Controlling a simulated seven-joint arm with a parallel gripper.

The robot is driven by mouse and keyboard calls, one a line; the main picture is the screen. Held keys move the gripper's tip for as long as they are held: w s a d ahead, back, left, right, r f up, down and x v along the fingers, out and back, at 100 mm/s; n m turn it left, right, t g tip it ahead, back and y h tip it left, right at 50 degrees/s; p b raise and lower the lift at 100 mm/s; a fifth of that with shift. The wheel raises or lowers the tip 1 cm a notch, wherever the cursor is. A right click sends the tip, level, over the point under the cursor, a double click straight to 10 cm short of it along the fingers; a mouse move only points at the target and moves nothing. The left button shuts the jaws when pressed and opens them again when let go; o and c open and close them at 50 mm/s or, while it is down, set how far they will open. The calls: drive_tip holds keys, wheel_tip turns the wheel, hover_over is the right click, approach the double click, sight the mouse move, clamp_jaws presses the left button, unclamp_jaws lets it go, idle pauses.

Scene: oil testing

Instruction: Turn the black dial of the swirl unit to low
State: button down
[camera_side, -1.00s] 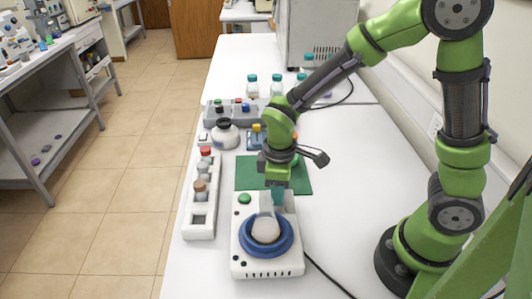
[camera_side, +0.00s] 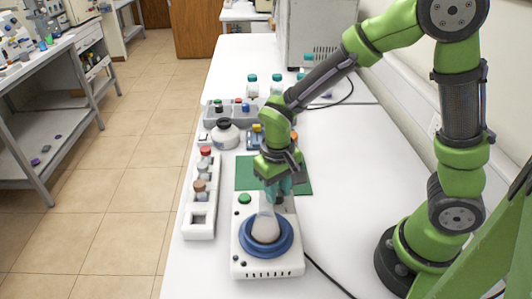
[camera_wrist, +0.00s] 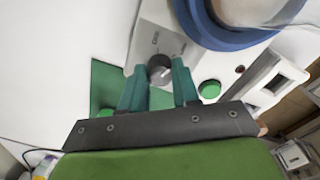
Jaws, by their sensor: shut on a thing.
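The swirl unit (camera_side: 240,262) is a white box at the front of the bench. It has a blue ring (camera_side: 285,245) with a pale flask (camera_side: 265,228) in it and a green button (camera_side: 245,198). The black dial (camera_wrist: 160,68) shows in the wrist view between the teal fingers of my gripper (camera_wrist: 159,72), with printed marks beside it. My gripper is shut on the dial, above the back right of the unit. In the side view my gripper (camera_side: 279,192) mostly hides the dial. I cannot tell its exact setting.
A white rack with capped vials (camera_side: 200,222) stands left of the unit. A green mat (camera_side: 245,172) lies behind it. A squat white bottle (camera_side: 224,134), a grey tray (camera_side: 213,117) and bottles (camera_side: 252,86) stand further back. The bench to the right is clear apart from a cable.

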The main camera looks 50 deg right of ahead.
sight(285, 205)
drive_tip(key=shift+r+m, duration=0.1)
drive_tip(key=shift+m, duration=0.5)
drive_tip(key=c, duration=0.8)
unclamp_jaws()
drive_tip(key=r, duration=1.6)
drive_tip(key=shift+w+a+r, duration=0.1)
drive_tip(key=shift+a+r, duration=0.2)
drive_tip(key=shift+r, duration=0.1)
drive_tip(key=s+d+t, duration=0.1)
drive_tip(key=s+t, duration=0.1)
drive_tip(key=s+d+r+t+y, duration=0.1)
drive_tip(key=s+d+t, duration=0.1)
drive_tip(key=s, duration=0.1)
drive_tip(key=s+d+t+y, duration=0.1)
drive_tip(key=s+d+t, duration=0.1)
drive_tip(key=s+t, duration=0.1)
drive_tip(key=shift+s+d+r, duration=0.15)
drive_tip(key=shift+s+r, duration=0.1)
